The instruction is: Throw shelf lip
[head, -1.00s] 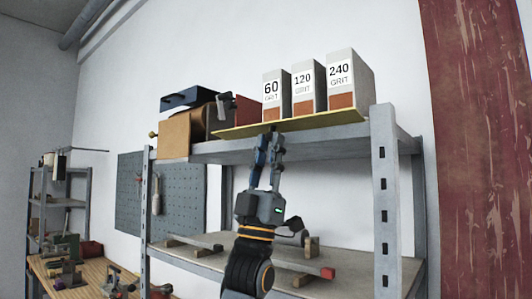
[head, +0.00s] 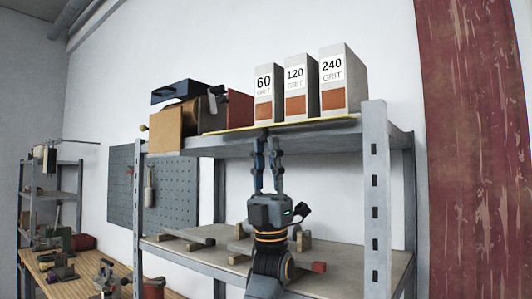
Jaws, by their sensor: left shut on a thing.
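The shelf lip (head: 308,123) is a thin yellow strip along the front of the upper shelf, below the grit boxes. It now shows almost edge-on. My left gripper (head: 266,143) reaches up from below to the shelf's front edge, left of the lip's middle. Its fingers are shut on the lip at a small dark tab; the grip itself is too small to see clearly. My right gripper is not in view.
Three grey boxes marked 60 (head: 264,108), 120 (head: 295,105) and 240 (head: 334,97) stand upright behind the lip. A cardboard box (head: 165,132) and a dark blue tray (head: 174,92) are left of them. The lower shelf (head: 200,258) holds bars and blocks.

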